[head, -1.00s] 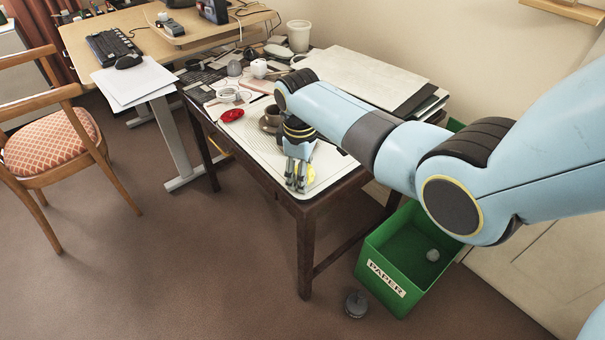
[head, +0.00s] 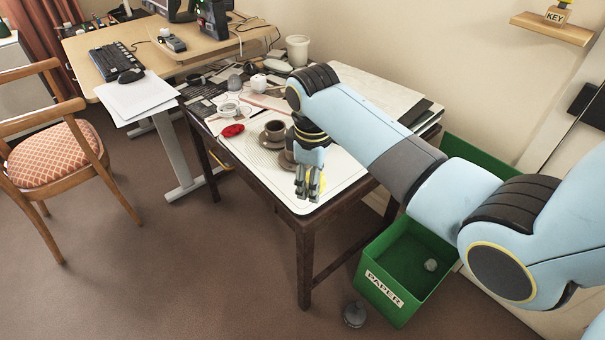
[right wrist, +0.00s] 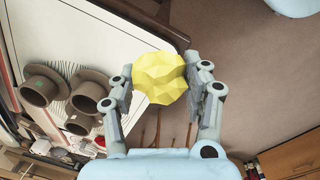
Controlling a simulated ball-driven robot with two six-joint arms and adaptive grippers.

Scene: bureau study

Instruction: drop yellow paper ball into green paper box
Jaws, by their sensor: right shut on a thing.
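The yellow paper ball (right wrist: 159,78) is a faceted crumpled ball between the fingers of my right gripper (right wrist: 160,88) in the right wrist view. In the head view my right gripper (head: 309,183) is shut on it above the front right part of the dark wooden table, and the ball (head: 317,186) is mostly hidden by the fingers. The green paper box (head: 380,296), labelled PAPER, stands open on the floor to the right of the table, lower than the gripper. A small grey ball (head: 431,265) lies inside it. My left gripper is not in view.
The table (head: 303,222) carries brown cups (head: 274,131), a red object (head: 232,130) and a white pot (head: 298,50). A grey round object (head: 354,313) lies on the floor by the box. A chair (head: 50,155) stands at the left.

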